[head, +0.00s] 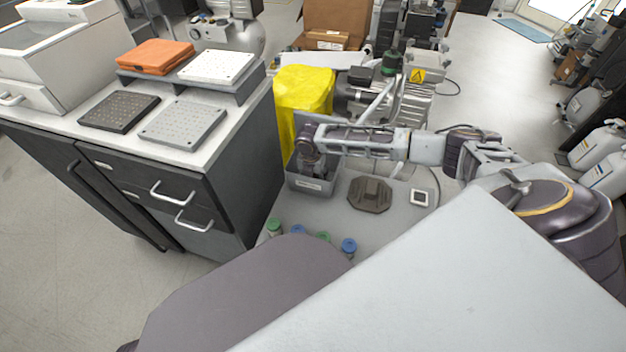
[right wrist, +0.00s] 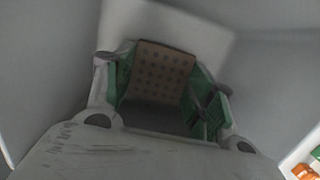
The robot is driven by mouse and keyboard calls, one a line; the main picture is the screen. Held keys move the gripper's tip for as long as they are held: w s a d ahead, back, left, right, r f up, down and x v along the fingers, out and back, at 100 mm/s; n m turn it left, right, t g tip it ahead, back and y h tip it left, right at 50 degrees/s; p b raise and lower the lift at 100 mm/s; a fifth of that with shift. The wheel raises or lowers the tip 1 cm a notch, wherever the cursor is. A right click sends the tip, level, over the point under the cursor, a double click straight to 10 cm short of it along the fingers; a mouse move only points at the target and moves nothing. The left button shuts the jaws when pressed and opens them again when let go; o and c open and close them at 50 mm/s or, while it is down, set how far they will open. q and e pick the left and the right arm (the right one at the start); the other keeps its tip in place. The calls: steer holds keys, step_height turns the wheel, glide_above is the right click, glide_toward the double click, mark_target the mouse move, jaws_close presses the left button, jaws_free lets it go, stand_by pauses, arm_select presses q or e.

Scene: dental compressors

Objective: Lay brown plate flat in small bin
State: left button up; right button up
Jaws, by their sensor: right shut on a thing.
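The small bin (head: 310,185) is a grey open box with a white label, standing on the light grey work surface in the head view. My right gripper (head: 310,165) reaches down into it from above; its fingertips are hidden there. In the right wrist view, the gripper (right wrist: 170,92) with green finger pads is shut on the brown plate (right wrist: 162,70), which has rows of dark dots. Pale bin walls (right wrist: 60,60) surround the plate. I cannot tell whether the plate touches the bin floor. My left gripper is out of view.
A brown-grey angular block (head: 369,195) and a small white square item (head: 419,197) lie right of the bin. Several green- and blue-capped vials (head: 348,246) stand in front. A yellow cover (head: 303,90) is behind; a drawer counter (head: 205,175) stands left.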

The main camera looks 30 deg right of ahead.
steer(key=shift+f, duration=0.1)
steer(key=shift+f, duration=0.1)
stand_by(0.4)
steer(key=o, duration=1.1)
